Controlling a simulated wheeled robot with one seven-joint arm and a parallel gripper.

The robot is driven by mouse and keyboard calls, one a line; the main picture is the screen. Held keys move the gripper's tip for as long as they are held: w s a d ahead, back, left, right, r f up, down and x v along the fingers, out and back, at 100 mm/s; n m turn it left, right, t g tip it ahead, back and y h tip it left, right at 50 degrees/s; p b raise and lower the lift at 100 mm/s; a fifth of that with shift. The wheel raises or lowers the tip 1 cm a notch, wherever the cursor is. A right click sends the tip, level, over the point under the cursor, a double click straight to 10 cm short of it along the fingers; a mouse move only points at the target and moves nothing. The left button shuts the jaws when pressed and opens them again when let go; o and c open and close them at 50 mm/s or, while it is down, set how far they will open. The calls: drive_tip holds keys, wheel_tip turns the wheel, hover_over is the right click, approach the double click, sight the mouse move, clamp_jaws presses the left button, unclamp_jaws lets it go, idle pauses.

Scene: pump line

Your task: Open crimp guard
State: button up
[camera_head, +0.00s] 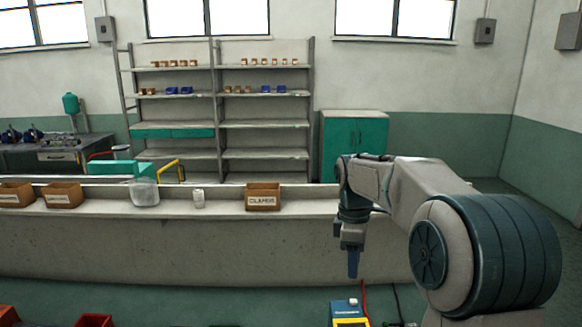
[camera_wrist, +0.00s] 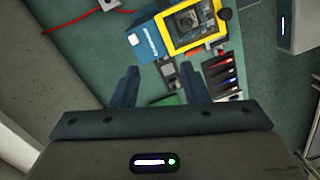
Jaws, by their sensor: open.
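My gripper (camera_head: 352,262) points down in front of the long bench at the right of the head view. In the wrist view its two fingers (camera_wrist: 160,82) are apart with nothing held between them. A teal machine (camera_head: 112,168) stands behind the bench at the left, with a red handle and a yellow bar frame (camera_head: 170,168) beside it.
The bench (camera_head: 300,236) carries cardboard bins, including a clamps bin (camera_head: 263,198), a clear tub (camera_head: 145,193) and a small white jar (camera_head: 199,198). Shelves (camera_head: 265,123) stand behind.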

drive_tip(key=s+f+m+t+b, duration=0.2)
drive_tip(key=s+m, duration=0.5)
drive_tip(key=s, duration=0.5)
drive_tip(key=s+f+m+t+b, duration=0.2)
drive_tip(key=s+f+m, duration=0.3)
drive_tip(key=s, duration=0.7)
drive_tip(key=shift+d+m+t+b, duration=0.4)
drive_tip(key=shift+m+b, duration=0.15)
drive_tip(key=shift+m, duration=0.45)
drive_tip(key=shift+s+f+y, duration=0.3)
drive_tip(key=shift+f, duration=0.05)
drive_tip(key=c, duration=0.3)
drive_tip(key=shift+s+f+m, duration=0.1)
drive_tip(key=shift+m, duration=0.2)
clamp_jaws()
